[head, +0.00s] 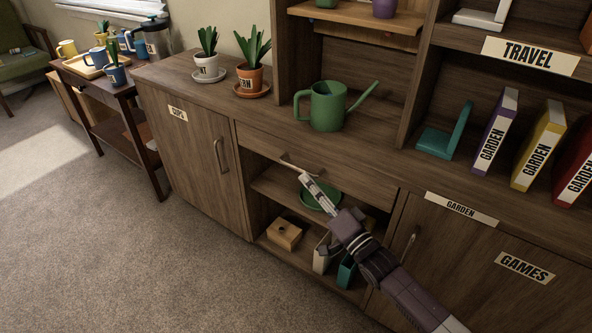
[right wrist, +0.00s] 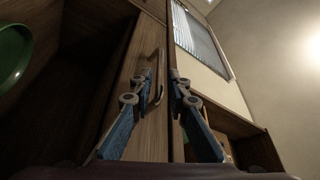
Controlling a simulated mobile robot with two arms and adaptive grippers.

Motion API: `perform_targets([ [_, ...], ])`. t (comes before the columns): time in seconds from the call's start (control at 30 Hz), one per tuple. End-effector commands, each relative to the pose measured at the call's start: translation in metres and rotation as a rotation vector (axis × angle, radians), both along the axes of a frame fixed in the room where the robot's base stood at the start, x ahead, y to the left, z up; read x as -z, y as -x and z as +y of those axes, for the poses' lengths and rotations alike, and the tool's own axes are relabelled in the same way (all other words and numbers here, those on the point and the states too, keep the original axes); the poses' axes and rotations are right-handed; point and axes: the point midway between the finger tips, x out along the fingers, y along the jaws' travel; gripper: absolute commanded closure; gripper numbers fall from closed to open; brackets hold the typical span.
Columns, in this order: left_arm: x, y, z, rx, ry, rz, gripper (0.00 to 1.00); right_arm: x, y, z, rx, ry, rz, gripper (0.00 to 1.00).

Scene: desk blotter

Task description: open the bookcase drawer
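The bookcase drawer (head: 350,178) is a wide brown wooden front under the counter, above an open shelf, and looks flush with the bookcase. Its thin bar handle (head: 288,161) is near the middle of the front. My right gripper (head: 305,177) reaches in from the lower right, its fingertips close to this handle. In the right wrist view my right gripper (right wrist: 162,75) has its fingers apart, with the handle (right wrist: 158,88) between them; I cannot tell whether they touch it. The drawer front (right wrist: 150,130) runs upright there. My left gripper is not in view.
A green watering can (head: 327,108) stands on the counter above the drawer. A green dish (head: 318,196) and a wooden box (head: 285,234) are on the open shelves below. A cupboard door (head: 190,155) is to the left. The carpet in front is clear.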

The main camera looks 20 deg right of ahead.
Motion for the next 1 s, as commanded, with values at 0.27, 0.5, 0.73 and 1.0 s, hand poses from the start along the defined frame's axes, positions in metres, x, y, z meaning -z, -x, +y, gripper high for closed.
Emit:
perform_targets([
  [0.27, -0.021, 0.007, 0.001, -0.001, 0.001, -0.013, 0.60, -0.009, -0.042, 0.014, 0.000, 0.000, -0.002, 0.84],
  [0.5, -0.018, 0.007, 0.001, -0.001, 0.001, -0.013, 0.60, -0.013, -0.060, 0.020, 0.001, 0.002, 0.000, 0.84],
  [0.73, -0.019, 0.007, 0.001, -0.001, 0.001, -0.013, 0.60, -0.013, -0.060, 0.020, 0.001, 0.003, 0.002, 0.84],
  [1.0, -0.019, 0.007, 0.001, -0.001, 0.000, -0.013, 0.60, -0.013, -0.060, 0.020, 0.001, 0.003, 0.002, 1.00],
])
